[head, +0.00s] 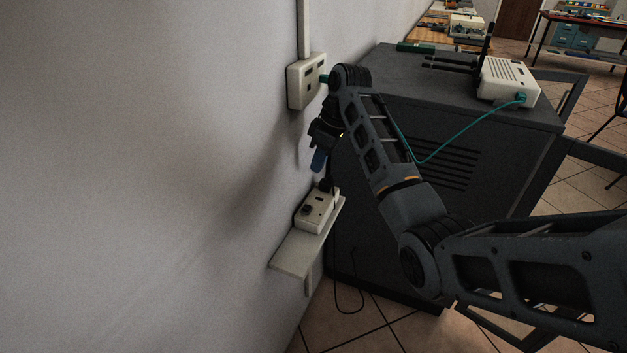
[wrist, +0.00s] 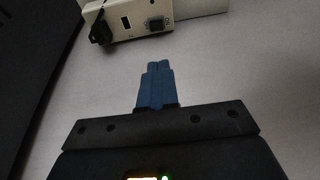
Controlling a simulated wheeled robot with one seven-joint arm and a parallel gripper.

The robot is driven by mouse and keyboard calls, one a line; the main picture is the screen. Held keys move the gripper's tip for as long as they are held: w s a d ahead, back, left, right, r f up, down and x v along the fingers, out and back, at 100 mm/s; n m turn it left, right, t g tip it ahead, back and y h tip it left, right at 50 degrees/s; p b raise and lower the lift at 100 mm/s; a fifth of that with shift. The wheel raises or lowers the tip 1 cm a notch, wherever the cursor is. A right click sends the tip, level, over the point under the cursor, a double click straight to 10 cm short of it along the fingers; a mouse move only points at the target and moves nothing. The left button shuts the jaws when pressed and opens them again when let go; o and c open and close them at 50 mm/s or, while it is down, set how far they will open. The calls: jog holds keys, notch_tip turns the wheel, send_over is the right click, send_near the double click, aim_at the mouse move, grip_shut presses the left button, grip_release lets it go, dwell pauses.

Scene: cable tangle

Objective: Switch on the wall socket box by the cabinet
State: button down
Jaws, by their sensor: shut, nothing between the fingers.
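A cream socket box (head: 317,212) sits on a small ledge against the wall, beside the dark cabinet (head: 440,160). Which way the switch is set cannot be told. My gripper (head: 318,162), with blue fingers, is shut and empty, pointing down above the box and apart from it. The fingers also show in the wrist view (wrist: 156,72).
A teal cable (head: 450,143) hangs in front of the cabinet from a white router (head: 508,82) on top. The ledge (head: 298,255) juts from the wall.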

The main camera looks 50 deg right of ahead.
aim_at(304, 208)
jog(key=x, duration=0.8)
jog(key=s+x, duration=0.1)
jog(key=x, duration=0.3)
jog(key=shift+f+b, duration=0.35)
jog(key=shift+b, duration=0.05)
jog(key=shift+f, duration=0.3)
jog(key=shift+a, duration=0.1)
